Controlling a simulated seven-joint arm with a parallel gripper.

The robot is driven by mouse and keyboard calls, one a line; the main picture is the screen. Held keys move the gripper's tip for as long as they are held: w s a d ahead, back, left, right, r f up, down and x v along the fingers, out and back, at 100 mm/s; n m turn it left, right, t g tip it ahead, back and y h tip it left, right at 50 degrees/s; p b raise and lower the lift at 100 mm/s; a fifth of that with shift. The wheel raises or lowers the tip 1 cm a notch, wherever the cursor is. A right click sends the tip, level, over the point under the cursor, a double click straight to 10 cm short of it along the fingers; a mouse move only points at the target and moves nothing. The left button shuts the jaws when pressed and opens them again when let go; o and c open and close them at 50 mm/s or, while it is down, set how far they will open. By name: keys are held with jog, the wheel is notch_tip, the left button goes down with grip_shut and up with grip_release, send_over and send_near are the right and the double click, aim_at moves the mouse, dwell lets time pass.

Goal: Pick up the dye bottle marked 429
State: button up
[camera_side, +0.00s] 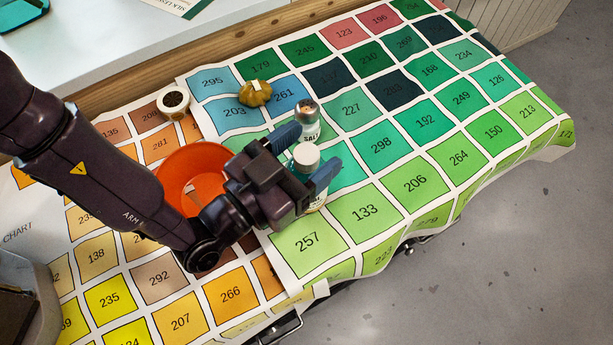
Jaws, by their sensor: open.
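A small bottle with a white cap (306,155) stands upright on the green part of the colour chart. My gripper (316,147) is open, its two blue fingers on either side of the bottle in this view. I cannot tell whether either finger touches it. The near finger and the gripper body hide most of the bottle, and no marking can be read on it. No number 429 shows on any bottle in view. Just behind it stands a clear jar labelled SALT (308,121), close to the far finger.
An orange bowl (172,172) sits left of my gripper, partly behind my arm. A small yellow pumpkin-like object (255,93) and a round white container with dark contents (173,103) stand farther back. The numbered chart (420,185) is clear to the right.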

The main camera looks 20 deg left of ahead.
grip_shut()
dwell(0.4)
